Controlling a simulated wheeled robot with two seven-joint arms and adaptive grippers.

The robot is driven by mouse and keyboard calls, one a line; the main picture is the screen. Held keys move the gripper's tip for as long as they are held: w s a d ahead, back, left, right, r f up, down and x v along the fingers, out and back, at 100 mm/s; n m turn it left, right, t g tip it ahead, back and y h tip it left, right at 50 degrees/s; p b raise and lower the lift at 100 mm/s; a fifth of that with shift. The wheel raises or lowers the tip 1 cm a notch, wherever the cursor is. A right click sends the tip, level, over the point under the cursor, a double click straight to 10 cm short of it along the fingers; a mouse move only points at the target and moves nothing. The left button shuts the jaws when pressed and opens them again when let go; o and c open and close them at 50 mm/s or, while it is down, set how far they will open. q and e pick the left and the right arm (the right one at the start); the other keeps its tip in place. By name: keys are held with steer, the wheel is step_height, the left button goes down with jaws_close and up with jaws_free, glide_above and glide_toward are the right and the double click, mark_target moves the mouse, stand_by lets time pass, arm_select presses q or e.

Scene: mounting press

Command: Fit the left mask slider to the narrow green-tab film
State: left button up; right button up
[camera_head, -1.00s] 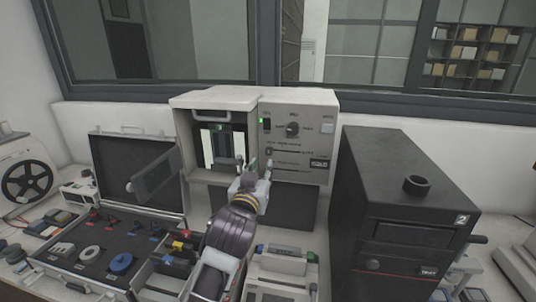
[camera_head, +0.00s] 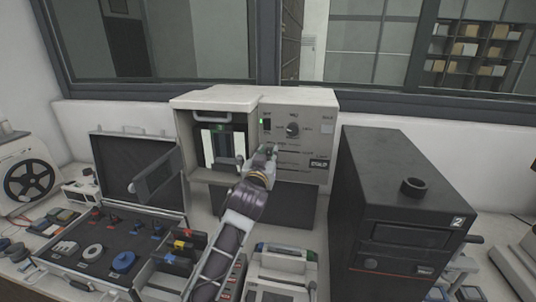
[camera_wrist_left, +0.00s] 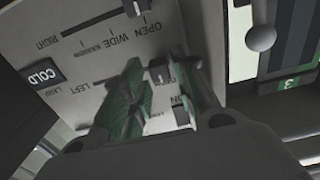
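The mounting press (camera_head: 325,125) stands against the back wall, its control panel facing me. In the wrist view, which shows the panel upside down, the left mask slider (camera_wrist_left: 160,73) has a dark knob at the OPEN end of its slot. My left gripper (camera_head: 268,151) is at the panel; in the wrist view its green-padded fingers (camera_wrist_left: 158,68) are spread on either side of that knob, with gaps visible. The right mask slider (camera_wrist_left: 132,8) is partly seen beyond. A green tab marked 3 (camera_wrist_left: 288,83) shows beside the window (camera_head: 221,143). My right gripper is out of view.
A tall black unit (camera_head: 405,210) stands right of the press. An open case (camera_head: 140,165) with reels and small tools lies at left. A grey device (camera_head: 283,268) sits in front. A round-knobbed lever (camera_wrist_left: 260,37) is beside the panel.

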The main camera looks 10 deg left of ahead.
arm_select(q)
steer(key=shift+w, duration=0.35)
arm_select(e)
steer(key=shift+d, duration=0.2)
arm_select(q)
steer(key=shift+c, duration=0.2)
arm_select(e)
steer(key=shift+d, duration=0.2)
arm_select(q)
jaws_close()
steer(key=shift+d, duration=0.1)
